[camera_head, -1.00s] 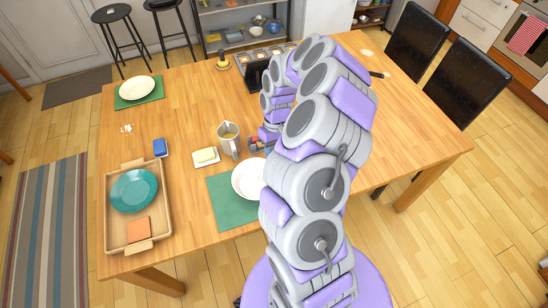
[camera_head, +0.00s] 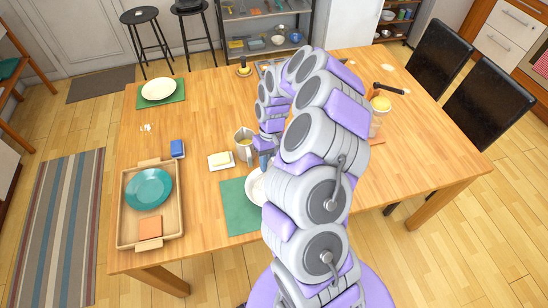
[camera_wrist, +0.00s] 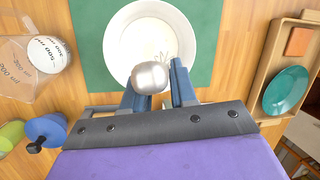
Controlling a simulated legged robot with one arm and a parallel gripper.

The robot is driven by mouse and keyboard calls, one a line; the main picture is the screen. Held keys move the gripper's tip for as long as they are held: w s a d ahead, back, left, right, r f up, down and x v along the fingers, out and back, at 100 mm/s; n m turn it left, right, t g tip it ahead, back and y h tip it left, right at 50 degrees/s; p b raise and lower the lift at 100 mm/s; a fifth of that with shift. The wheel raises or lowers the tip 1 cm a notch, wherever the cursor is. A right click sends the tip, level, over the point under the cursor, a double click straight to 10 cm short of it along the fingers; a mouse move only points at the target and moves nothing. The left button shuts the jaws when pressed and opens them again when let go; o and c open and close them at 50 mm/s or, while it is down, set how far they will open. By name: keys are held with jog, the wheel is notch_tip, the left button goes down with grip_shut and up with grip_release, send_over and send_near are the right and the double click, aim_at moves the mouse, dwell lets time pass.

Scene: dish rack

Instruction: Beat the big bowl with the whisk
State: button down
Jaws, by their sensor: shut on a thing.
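A white bowl (camera_head: 255,188) stands on a green mat (camera_head: 240,212) at the near edge of the table, partly behind my arm. The white bowl (camera_wrist: 138,38) also shows in the wrist view, just beyond my gripper. My gripper (camera_wrist: 158,92) has blue fingers closed around a rounded silver end (camera_wrist: 151,76), which appears to be the whisk's handle seen end-on. Thin wire-like marks show over the bowl beyond it; I cannot tell whether they touch the bowl. In the head view my gripper (camera_head: 264,147) is over the table near the jug and is partly hidden.
A measuring jug (camera_head: 244,146) stands close to my gripper's left. Another white dish (camera_head: 159,89) is at the back left. The table's left middle is mostly clear.

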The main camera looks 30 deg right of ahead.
jog(key=shift+s+a, duration=0.25)
jog(key=shift+a, duration=0.15)
jog(key=s+d+p, duration=0.1)
jog(key=s+d, duration=0.1)
jog(key=d, duration=0.1)
jog(key=shift+s, duration=0.25)
dwell(0.7)
